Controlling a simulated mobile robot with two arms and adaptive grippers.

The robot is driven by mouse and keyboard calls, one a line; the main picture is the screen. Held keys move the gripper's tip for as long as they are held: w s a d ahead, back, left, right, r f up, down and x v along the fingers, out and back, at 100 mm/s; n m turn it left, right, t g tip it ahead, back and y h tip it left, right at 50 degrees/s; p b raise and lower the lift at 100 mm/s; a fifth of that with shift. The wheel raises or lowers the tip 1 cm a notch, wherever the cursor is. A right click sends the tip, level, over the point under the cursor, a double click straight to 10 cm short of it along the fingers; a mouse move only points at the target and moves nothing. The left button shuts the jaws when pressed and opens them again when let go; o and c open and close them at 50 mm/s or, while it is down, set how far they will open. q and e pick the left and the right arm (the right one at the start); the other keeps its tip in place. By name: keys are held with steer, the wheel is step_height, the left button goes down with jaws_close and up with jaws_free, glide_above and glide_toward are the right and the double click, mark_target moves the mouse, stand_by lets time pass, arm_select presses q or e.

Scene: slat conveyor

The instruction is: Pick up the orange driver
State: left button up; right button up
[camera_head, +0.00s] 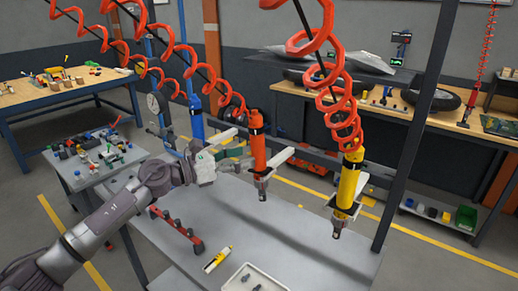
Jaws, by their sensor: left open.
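The orange driver (258,148) hangs upright in a holder in the middle of the view, under a coiled red hose. My left gripper (240,160) is just left of it at about the height of its body, fingers pointing towards it. The gripper is open, and the fingers are small and partly hard to make out. I cannot tell whether they touch the driver. A yellow driver (348,185) hangs to the right, and a blue driver (196,118) hangs behind my arm to the left. My right gripper is not in view.
Below is a grey work surface (300,245) with a white tray (255,271), a yellow-and-white marker-like item (217,259) and a red rack (178,229). A dark post (415,125) rises at the right. A cluttered side table (130,158) stands at left.

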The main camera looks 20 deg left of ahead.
mark_target(258, 153)
arm_select(q)
steer(key=p+x, duration=0.1)
steer(key=x, duration=0.1)
steer(key=p+x, duration=0.2)
steer(key=x, duration=0.1)
steer(key=shift+w+a+f, duration=0.2)
steer(key=shift+w+d+f, duration=0.15)
steer(key=shift+w+d, duration=0.05)
steer(key=shift+d, duration=0.05)
steer(key=shift+s+a, duration=0.1)
steer(key=shift+a, duration=0.05)
steer(key=c, duration=0.3)
jaws_close()
